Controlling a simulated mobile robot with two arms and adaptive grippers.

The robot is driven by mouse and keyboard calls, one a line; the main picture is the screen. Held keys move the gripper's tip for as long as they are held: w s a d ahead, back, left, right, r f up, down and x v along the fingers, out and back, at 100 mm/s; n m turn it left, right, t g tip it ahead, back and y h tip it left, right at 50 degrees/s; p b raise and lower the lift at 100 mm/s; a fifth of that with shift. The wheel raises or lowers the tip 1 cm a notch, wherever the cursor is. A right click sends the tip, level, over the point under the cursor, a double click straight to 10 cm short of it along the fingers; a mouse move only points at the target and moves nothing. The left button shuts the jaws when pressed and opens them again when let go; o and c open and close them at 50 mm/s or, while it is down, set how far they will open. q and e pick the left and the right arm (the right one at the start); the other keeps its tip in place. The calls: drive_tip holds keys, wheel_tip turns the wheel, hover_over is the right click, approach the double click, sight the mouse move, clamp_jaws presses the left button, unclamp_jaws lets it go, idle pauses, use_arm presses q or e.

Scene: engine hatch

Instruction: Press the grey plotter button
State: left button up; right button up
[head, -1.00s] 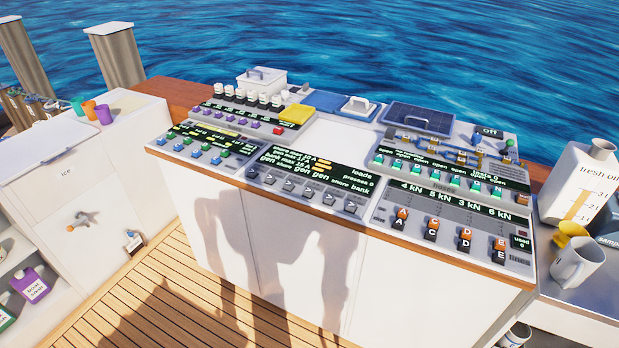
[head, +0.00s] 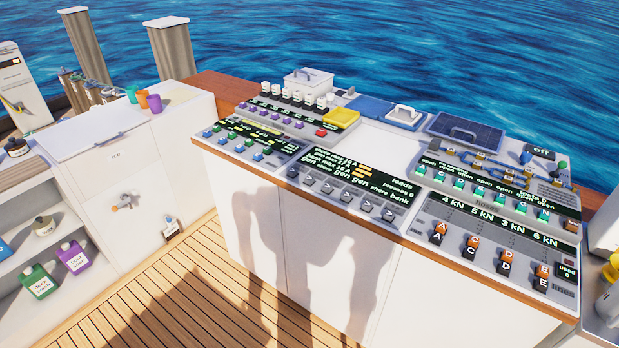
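No button that I can read as plotter shows; the small labels are too small to tell. The middle panel (head: 355,183) has a dark display with loads, presses 0 and gen rows, and a row of grey arrow buttons (head: 345,194) along its lower edge. The left panel (head: 248,140) has rows of blue and green buttons under a display with small blurred text. Behind it, a panel with purple buttons (head: 272,114) has white-topped switches and a red button (head: 321,132). Neither of my grippers is in view; only a shadow falls on the console front.
The right panel (head: 500,240) has orange and black lettered switches. A yellow block (head: 341,117) and a white lidded box (head: 307,83) stand on the console. A white ice chest (head: 95,135) stands left. The wooden deck (head: 185,300) in front is clear.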

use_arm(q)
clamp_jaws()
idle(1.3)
